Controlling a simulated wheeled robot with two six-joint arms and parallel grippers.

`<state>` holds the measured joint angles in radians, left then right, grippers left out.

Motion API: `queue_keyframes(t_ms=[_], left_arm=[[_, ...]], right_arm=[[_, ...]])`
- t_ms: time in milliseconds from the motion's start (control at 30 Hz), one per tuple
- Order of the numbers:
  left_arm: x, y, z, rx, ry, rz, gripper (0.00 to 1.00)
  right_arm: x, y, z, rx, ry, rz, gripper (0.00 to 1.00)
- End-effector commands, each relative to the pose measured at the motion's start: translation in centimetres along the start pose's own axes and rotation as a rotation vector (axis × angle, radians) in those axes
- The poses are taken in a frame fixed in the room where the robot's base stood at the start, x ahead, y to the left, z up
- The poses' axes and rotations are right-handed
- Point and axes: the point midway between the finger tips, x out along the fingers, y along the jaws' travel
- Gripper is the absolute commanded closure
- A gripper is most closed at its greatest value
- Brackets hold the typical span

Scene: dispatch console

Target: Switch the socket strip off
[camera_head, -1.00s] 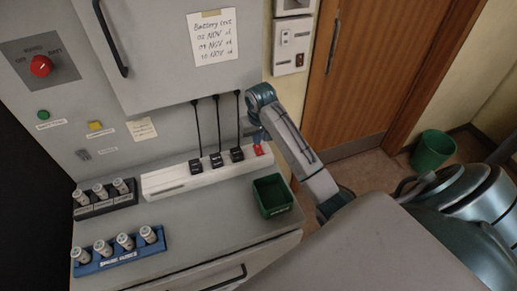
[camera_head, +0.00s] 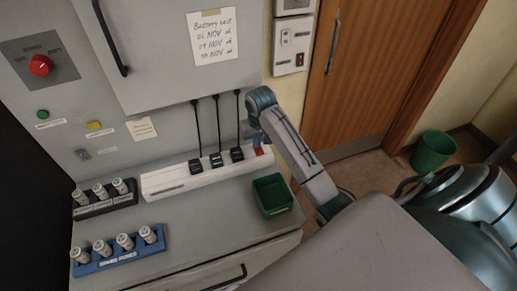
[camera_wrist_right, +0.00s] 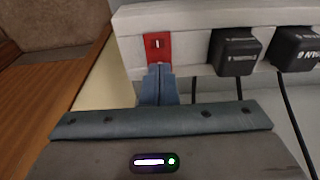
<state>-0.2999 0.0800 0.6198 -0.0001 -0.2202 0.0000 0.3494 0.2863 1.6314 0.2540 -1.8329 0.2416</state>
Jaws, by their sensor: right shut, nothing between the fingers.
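The white socket strip (camera_head: 168,182) lies along the back of the console shelf, with several black plugs (camera_head: 217,160) in it. Its red rocker switch (camera_head: 259,151) sits at the right end; in the right wrist view the red switch (camera_wrist_right: 158,46) shows a white mark on its upper part. My right gripper (camera_head: 257,139) is shut and empty at that end. In the right wrist view its closed blue fingertips (camera_wrist_right: 159,68) are at the switch's lower edge, touching or very close, and hide that part. My left gripper is not in view.
A green open bin (camera_head: 272,195) stands on the shelf just in front of the strip's right end. Black cables (camera_head: 197,128) rise from the plugs. Fuse racks (camera_head: 118,257) stand at the left. The shelf's middle is clear.

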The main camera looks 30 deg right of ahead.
Motion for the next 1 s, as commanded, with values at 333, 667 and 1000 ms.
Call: queue_keyframes(t_ms=[333,667,1000], left_arm=[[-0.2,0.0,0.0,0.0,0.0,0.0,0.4],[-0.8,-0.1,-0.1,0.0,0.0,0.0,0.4],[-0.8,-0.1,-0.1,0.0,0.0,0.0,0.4]], right_arm=[[-0.4,0.0,-0.1,0.0,0.0,0.0,1.0],[-2.9,0.0,-0.5,0.0,0.001,-0.001,1.0],[-5.6,0.0,-0.9,0.0,0.001,0.0,1.0]])
